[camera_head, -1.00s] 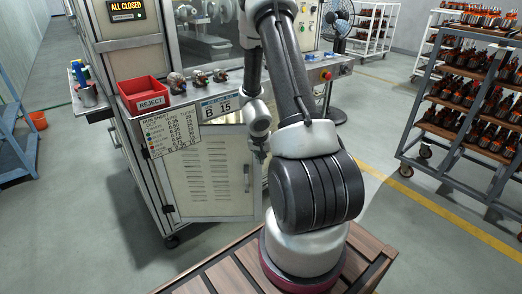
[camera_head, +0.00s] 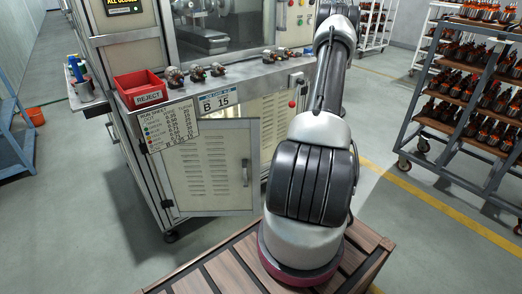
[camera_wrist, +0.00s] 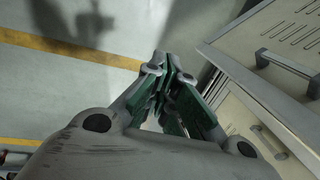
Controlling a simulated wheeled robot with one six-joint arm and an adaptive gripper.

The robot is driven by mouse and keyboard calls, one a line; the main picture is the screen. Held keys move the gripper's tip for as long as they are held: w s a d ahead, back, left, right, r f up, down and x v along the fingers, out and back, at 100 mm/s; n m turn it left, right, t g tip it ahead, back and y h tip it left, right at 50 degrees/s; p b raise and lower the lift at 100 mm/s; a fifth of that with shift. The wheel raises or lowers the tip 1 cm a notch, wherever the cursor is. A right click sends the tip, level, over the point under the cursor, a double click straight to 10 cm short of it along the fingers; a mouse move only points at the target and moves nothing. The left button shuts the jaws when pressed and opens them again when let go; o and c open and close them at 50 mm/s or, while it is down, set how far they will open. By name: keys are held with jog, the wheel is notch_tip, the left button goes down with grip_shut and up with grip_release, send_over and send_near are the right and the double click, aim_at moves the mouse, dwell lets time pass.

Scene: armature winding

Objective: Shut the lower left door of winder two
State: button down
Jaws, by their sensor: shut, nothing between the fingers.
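The lower left door (camera_head: 205,178), a pale louvred panel, stands ajar on the cabinet front in the head view. Its hinge side is at the left, and its free right edge with the handle (camera_head: 245,172) stands out from the cabinet. A lit opening shows beyond that edge. My gripper (camera_wrist: 170,75) is shut and empty in the wrist view, pointing down past the cabinet. A louvred panel with a handle (camera_wrist: 288,70) and a second handle (camera_wrist: 268,140) are to its right, apart from it; I cannot tell which doors they belong to. My arm hides the gripper in the head view.
A red REJECT bin (camera_head: 140,90) and several small armatures (camera_head: 197,73) stand on the ledge above the door. A rack (camera_head: 470,100) of parts is at the right. Open floor (camera_head: 425,230) with a yellow line lies between the rack and my base.

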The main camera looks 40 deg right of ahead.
jog(key=w+a+f+m+t+y, duration=0.3)
jog(key=m+t, duration=0.4)
jog(key=m, duration=0.9)
jog(key=w+d+r+m+t, duration=0.2)
jog(key=w+r+m+t, duration=0.3)
jog(key=r+m+t, duration=0.95)
jog(key=m+g, duration=0.4)
jog(key=g, duration=0.2)
send_near(252, 144)
jog(key=a, duration=0.3)
jog(key=shift+w+d+f, duration=0.1)
jog(key=shift+w+d, duration=0.25)
jog(key=shift+w, duration=0.35)
jog(key=shift+w+d+f, duration=0.1)
jog(key=shift+w+d, duration=0.25)
jog(key=shift+w, duration=0.4)
jog(key=shift+w+d, duration=0.35)
jog(key=shift+w, duration=0.35)
